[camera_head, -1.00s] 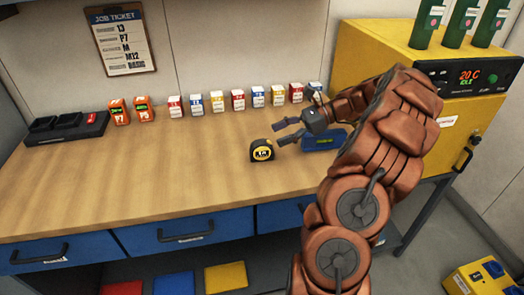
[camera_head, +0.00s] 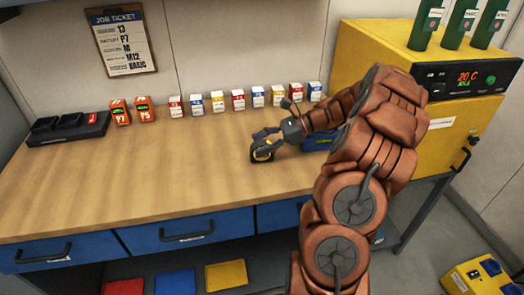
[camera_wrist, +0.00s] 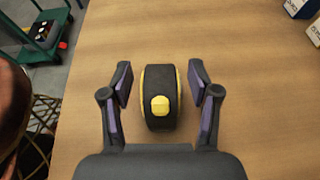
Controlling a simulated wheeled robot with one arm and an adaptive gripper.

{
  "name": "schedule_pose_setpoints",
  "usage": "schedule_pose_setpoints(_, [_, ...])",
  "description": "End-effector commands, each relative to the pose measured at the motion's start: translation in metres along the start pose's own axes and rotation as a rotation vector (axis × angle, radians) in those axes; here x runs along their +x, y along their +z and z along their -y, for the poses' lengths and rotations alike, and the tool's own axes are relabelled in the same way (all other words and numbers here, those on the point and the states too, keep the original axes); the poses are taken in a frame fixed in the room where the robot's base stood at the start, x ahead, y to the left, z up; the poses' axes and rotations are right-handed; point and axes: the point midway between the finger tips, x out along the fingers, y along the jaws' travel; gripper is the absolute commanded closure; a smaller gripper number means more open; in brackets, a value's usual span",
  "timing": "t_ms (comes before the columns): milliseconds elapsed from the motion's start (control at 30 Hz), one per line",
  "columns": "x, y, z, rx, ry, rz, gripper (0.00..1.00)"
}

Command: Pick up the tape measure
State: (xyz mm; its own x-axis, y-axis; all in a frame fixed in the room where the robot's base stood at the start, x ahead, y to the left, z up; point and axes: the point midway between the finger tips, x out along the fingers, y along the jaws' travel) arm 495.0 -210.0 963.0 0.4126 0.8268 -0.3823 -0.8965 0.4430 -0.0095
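The tape measure (camera_head: 262,153) is black and yellow and stands on the wooden workbench, left of the arm in the head view. In the wrist view the tape measure (camera_wrist: 160,97) lies between the two fingers, with a visible gap on each side. My gripper (camera_head: 264,142) is open around it in the head view, hiding part of its body. In the wrist view my gripper (camera_wrist: 160,85) shows both fingers spread and apart from the tape measure.
A row of small coloured boxes (camera_head: 238,99) stands along the back of the bench. Orange packs (camera_head: 120,113) and a black tray (camera_head: 68,131) are at the left. A blue box (camera_head: 319,141) sits behind my arm. A yellow oven (camera_head: 385,50) stands at the right.

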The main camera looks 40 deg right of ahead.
Motion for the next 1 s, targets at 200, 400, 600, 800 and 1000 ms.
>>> schedule_pose_setpoints(200, [-0.0001,0.0,0.0,0.0,0.0,0.0,0.65])
schedule_pose_setpoints(400, [-0.0001,0.0,-0.0001,0.0,0.001,0.0,0.85])
schedule_pose_setpoints(600, [-0.0001,0.0,-0.0001,0.0,0.001,0.0,1.0])
schedule_pose_setpoints(800, [-0.0003,0.0003,0.0,0.0,0.0,0.0,1.0])
schedule_pose_setpoints(1000, [-0.0013,0.0028,0.0001,-0.001,0.0,0.0,1.0])
